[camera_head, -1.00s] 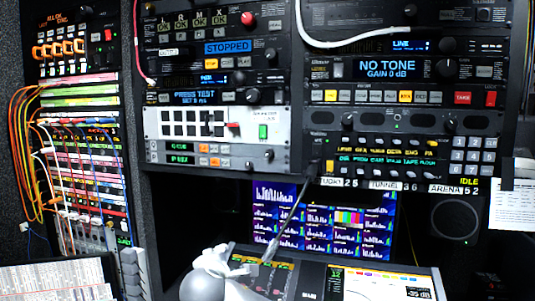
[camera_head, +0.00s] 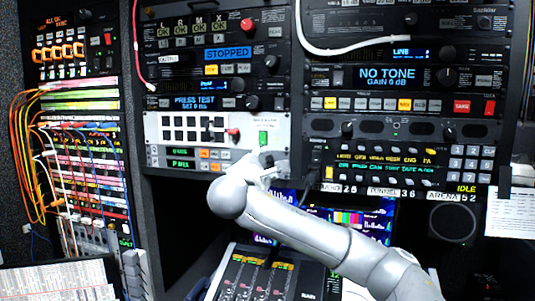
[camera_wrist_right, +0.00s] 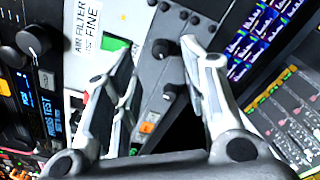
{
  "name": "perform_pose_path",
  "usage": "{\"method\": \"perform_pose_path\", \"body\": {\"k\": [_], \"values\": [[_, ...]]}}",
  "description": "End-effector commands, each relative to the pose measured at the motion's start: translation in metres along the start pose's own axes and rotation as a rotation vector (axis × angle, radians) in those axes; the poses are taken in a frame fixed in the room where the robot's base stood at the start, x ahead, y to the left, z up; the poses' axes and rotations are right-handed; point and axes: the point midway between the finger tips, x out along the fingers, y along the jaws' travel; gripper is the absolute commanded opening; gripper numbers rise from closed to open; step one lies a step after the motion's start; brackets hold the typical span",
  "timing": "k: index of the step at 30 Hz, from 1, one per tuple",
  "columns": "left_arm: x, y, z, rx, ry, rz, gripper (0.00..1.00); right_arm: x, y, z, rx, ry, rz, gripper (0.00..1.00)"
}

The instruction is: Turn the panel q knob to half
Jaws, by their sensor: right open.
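A dark panel (camera_head: 165,157) with two small green displays sits low in the left rack; its upper display seems to begin with Q, though the text is blurred. I cannot read which is the q knob. My right gripper (camera_head: 264,168) is at the panel's right end and covers part of it. In the wrist view the open fingers (camera_wrist_right: 157,58) stand either side of the knobs, with no clear contact.
A white panel (camera_head: 152,128) with a green switch (camera_head: 264,138) lies directly above. Monitors (camera_head: 360,212) and a mixing desk (camera_head: 232,275) are below. The right rack (camera_head: 395,128) stands beside the gripper. Coloured patch cables (camera_head: 24,150) hang at far left.

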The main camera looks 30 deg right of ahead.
Motion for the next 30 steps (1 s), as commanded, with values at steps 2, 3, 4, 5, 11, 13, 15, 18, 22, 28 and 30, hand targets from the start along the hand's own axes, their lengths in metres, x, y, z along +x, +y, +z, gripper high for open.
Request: {"method": "perform_pose_path", "body": {"k": [2, 3, 4, 5, 11, 13, 15, 18, 22, 28, 30], "values": [[-0.014, 0.0, -0.001, 0.0, 0.0, 0.0, 0.0, 0.016, 0.004, 0.004, -0.003, -0.003, -0.004, 0.4], [-0.017, 0.0, -0.001, 0.0, 0.0, 0.0, 0.0, 0.022, 0.004, 0.003, -0.002, -0.002, -0.003, 0.4], [-0.019, 0.0, -0.002, 0.0, 0.0, 0.0, 0.0, 0.027, 0.003, 0.003, -0.001, -0.002, -0.004, 0.4], [-0.021, 0.0, -0.002, 0.0, 0.0, 0.0, 0.0, 0.031, 0.003, 0.003, -0.001, -0.001, -0.002, 0.4], [-0.029, 0.0, -0.002, 0.0, -0.001, 0.0, 0.0, 0.049, 0.001, 0.0, -0.001, 0.001, -0.001, 0.4], [-0.029, 0.0, -0.002, 0.0, -0.001, 0.0, 0.0, 0.051, 0.0, 0.0, 0.0, 0.001, -0.001, 0.4], [-0.029, 0.0, -0.002, 0.0, -0.001, 0.0, 0.0, 0.053, 0.0, 0.0, 0.001, 0.001, -0.001, 0.4], [-0.029, 0.0, -0.002, 0.0, -0.001, 0.0, 0.0, 0.053, -0.001, -0.001, 0.001, 0.001, -0.001, 0.4], [-0.029, 0.0, -0.002, 0.0, -0.001, 0.0, 0.0, 0.052, -0.001, -0.001, 0.001, 0.001, 0.0, 0.36], [-0.029, 0.0, -0.002, 0.0, -0.001, 0.0, 0.0, 0.052, 0.0, -0.001, 0.001, 0.001, 0.0, 0.11], [-0.029, 0.0, -0.002, 0.0, -0.001, 0.0, 0.0, 0.052, 0.0, -0.001, 0.001, 0.001, 0.0, 0.02]]}}
